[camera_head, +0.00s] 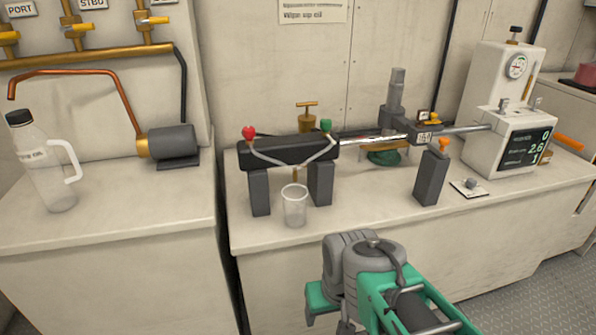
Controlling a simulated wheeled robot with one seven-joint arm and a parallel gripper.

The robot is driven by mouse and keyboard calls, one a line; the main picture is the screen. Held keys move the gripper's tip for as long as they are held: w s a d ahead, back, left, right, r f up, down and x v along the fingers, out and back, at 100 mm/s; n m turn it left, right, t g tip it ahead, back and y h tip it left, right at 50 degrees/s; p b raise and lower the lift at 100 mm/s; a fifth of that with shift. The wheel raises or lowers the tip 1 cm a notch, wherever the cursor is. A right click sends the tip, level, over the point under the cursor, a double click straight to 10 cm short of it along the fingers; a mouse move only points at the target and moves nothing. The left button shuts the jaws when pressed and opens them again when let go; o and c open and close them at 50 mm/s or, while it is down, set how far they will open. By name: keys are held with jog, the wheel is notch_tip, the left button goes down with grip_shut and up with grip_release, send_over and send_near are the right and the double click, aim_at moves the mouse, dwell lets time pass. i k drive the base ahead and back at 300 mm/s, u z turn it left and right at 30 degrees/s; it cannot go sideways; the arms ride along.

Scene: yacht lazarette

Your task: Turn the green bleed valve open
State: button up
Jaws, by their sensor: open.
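The bleed block (285,151) is a black bar on two dark posts on the middle counter. A green knob (326,125) tops a slanted metal lever at its right, the green bleed valve. A red knob (249,132) tops a matching lever at its left. The levers slope down toward the middle, above a clear cup (295,206). My gripper (335,312) is partly in view at the bottom centre, below my wrist, in front of and well below the block. It is open, touching neither valve; its fingertips are mostly hidden or cut off.
A steering ram (396,92) with a rod stands right of the block, near a dark post with an orange knob (443,146). A gauge unit with a display (527,147) is farther right. A clear bottle (45,165) and motor (172,142) stand on the left counter.

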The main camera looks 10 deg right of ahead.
aim_at(325, 124)
jog(key=k, duration=0.3)
jog(key=u, duration=0.45)
jog(key=i, duration=0.9)
jog(key=u, duration=0.65)
